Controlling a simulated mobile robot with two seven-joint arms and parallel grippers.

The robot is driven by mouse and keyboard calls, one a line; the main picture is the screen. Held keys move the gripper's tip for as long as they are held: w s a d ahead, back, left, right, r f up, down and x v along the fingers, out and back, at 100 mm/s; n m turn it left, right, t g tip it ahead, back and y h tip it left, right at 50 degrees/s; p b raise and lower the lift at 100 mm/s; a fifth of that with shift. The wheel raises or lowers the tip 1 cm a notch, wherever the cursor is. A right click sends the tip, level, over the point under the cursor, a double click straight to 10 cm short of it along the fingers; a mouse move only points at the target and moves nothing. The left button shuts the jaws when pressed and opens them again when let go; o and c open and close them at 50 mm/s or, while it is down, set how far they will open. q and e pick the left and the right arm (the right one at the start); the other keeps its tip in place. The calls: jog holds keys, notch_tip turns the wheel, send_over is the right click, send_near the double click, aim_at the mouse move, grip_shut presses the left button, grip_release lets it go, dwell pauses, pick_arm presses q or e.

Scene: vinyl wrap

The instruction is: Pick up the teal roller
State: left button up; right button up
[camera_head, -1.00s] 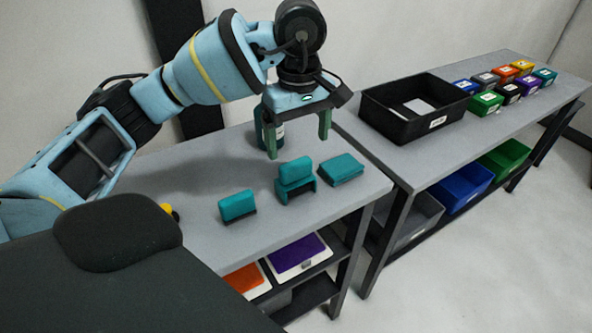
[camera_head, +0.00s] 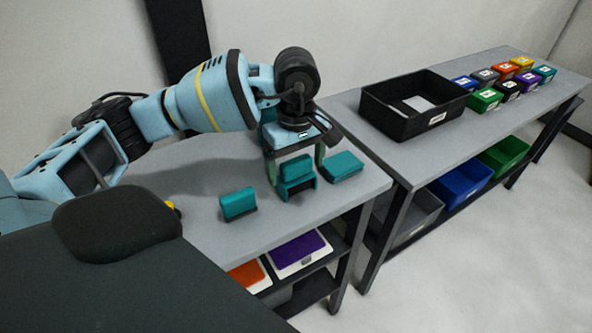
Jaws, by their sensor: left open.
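Three teal items lie on the near grey table: a small block with a dark lower edge (camera_head: 239,204) at the left, a stepped teal piece (camera_head: 297,176) in the middle, and a flatter teal block (camera_head: 343,166) at the right. None shows a clear roller shape, so I cannot tell which is the teal roller. My left gripper (camera_head: 296,174) is open and points down, with its greenish fingers on either side of the middle piece. I cannot tell whether they touch it. My right gripper is not in view.
Colored boxes (camera_head: 487,99) and a black bin (camera_head: 398,126) sit on the right table (camera_head: 450,135). Bins and trays fill the lower shelves. The near table's (camera_head: 345,198) front right is clear.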

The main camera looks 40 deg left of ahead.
pick_arm(q)
jog(key=shift+c, duration=0.3)
jog(key=c, duration=1.1)
jog(key=shift+o, duration=0.2)
jog(key=shift+r, duration=0.15)
jog(key=shift+r, duration=0.45)
notch_tip(320, 180, up, 2)
jog(key=shift+w+r, duration=0.1)
jog(key=shift+r, duration=0.05)
jog(key=s+d, duration=0.3)
jog(key=s, duration=0.4)
jog(key=s+d+r+b, duration=0.1)
jog(key=s+d, duration=0.3)
jog(key=s, duration=0.3)
jog(key=shift+s+d+r, duration=0.15)
jog(key=shift+d+r, duration=0.1)
jog(key=shift+r, duration=0.05)
